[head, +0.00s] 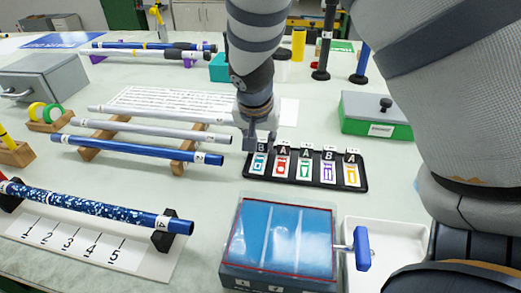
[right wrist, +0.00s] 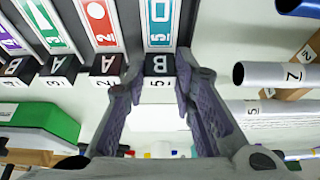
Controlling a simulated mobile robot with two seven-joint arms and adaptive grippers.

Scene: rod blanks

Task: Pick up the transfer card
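A black card rack (head: 308,183) holds a row of upright cards with lettered tabs, B, A, A, B, A from the left. The cards are blue (head: 259,164), red (head: 281,166), green (head: 304,169), purple (head: 328,173) and orange (head: 351,175); none is labelled as the transfer card. My right gripper (head: 259,139) is over the rack's left end, at the blue card. In the right wrist view, its open fingers (right wrist: 155,80) stand either side of the blue card's black tab (right wrist: 160,66), marked B and 5. Contact is unclear. My left gripper is not in view.
Left of the rack, silver and blue rods (head: 135,149) lie on wooden stands. A blue-topped box (head: 283,237) with a blue handle (head: 361,248) is in front. A grey-green box (head: 375,116) stands behind right. A text sheet (head: 165,101) lies behind the rods.

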